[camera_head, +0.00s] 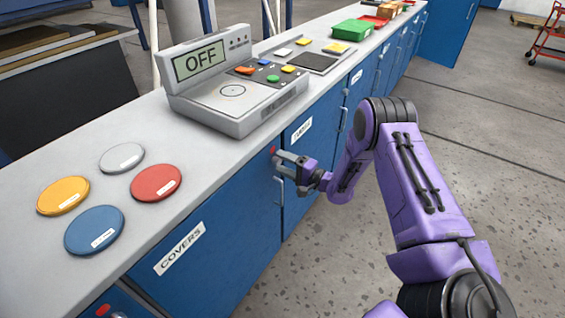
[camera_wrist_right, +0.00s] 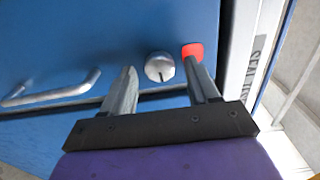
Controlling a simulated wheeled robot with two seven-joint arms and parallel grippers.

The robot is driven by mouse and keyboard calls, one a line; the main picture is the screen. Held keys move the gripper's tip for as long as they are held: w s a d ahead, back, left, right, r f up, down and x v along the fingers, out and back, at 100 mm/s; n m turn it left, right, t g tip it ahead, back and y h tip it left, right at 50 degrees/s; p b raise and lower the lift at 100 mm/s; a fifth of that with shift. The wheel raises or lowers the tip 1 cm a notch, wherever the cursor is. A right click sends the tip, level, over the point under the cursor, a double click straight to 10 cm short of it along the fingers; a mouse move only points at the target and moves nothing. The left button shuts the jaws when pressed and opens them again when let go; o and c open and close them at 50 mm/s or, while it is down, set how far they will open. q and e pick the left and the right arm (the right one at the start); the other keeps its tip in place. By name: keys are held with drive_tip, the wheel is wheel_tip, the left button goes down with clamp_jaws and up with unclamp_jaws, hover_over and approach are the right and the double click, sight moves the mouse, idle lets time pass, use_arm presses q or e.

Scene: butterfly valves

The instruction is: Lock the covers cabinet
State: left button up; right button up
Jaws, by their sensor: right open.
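The covers cabinet is the blue door with a white COVERS label (camera_head: 180,248) in the head view; it looks shut. Near its upper right corner is a red indicator (camera_head: 273,150), lit red in the right wrist view (camera_wrist_right: 193,50). Beside it, in the wrist view, is a round silver lock knob (camera_wrist_right: 160,67) with a dark slot mark. The door's handle (camera_head: 279,190) is below. My right gripper (camera_head: 278,163) is open at the door front. In the wrist view its fingers (camera_wrist_right: 160,80) stand on either side of the knob; contact cannot be told. My left gripper is not in view.
More blue cabinets (camera_head: 312,125) continue to the right. The speckled floor (camera_head: 300,270) in front is clear.

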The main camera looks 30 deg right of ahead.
drive_tip(key=v, duration=0.9)
drive_tip(key=shift+s+b, duration=0.25)
drive_tip(key=shift+b, duration=0.05)
drive_tip(key=shift+d, duration=0.1)
drive_tip(key=s+a+f+n+g+h, duration=0.45)
drive_tip(key=s+f+g+h, duration=0.25)
drive_tip(key=s+f+h, duration=0.5)
drive_tip(key=s+a+f+n+g, duration=0.1)
drive_tip(key=s+a+f+g, duration=0.2)
drive_tip(key=s, duration=0.5)
drive_tip(key=s+a+f+n+g+y, duration=0.1)
drive_tip(key=s+a+f+g, duration=0.2)
drive_tip(key=s, duration=0.6)
drive_tip(key=shift+s+a+f+y, duration=0.2)
drive_tip(key=shift+a+y, duration=0.1)
drive_tip(key=shift+a, duration=0.1)
drive_tip(key=shift+n, duration=0.25)
